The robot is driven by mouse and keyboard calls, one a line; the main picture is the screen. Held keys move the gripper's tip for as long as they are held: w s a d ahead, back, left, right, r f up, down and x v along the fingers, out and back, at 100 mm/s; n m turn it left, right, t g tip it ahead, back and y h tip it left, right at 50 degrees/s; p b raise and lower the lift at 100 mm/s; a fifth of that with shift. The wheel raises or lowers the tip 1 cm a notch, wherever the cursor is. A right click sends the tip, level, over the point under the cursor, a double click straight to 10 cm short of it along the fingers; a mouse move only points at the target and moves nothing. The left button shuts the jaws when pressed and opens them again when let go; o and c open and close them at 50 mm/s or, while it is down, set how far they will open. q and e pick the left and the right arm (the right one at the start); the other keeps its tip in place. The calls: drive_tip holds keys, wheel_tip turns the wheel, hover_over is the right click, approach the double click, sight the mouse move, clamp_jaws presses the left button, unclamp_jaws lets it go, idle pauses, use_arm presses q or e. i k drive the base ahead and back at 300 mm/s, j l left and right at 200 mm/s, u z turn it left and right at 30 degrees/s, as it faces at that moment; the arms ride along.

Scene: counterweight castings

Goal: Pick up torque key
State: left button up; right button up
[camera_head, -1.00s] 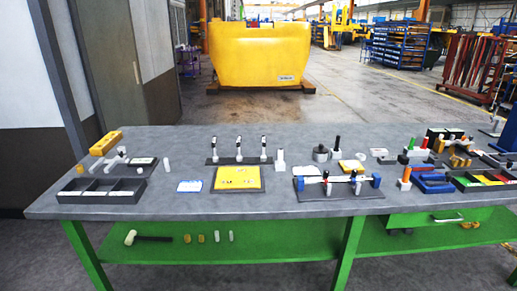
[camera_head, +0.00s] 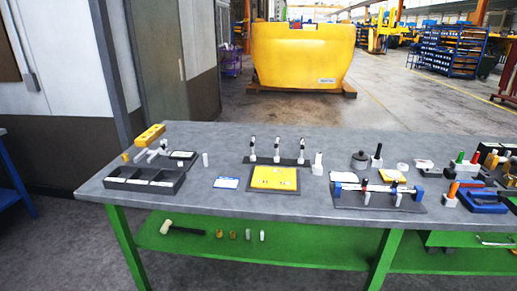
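I cannot tell for certain which item is the torque key; the tools are small at this distance. One candidate is a black-handled upright tool (camera_head: 377,155) beside a round grey part (camera_head: 360,160) right of the bench's middle. All are on the grey workbench top (camera_head: 215,210). Neither of my grippers shows in the view.
A black divided tray (camera_head: 125,188) and a yellow block (camera_head: 149,135) are at bench left. A dark rack (camera_head: 276,160) with three upright pieces stands mid-bench behind a yellow panel (camera_head: 273,178). A blue-ended fixture (camera_head: 376,194) lies at front right. A mallet (camera_head: 180,228) lies on the green lower shelf.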

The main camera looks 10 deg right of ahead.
sight(253, 157)
drive_tip(key=i+l, duration=0.25)
drive_tip(key=i, duration=0.25)
drive_tip(key=i+l, duration=0.2)
drive_tip(key=i, duration=0.35)
drive_tip(key=i+l, duration=0.25)
drive_tip(key=i, duration=0.25)
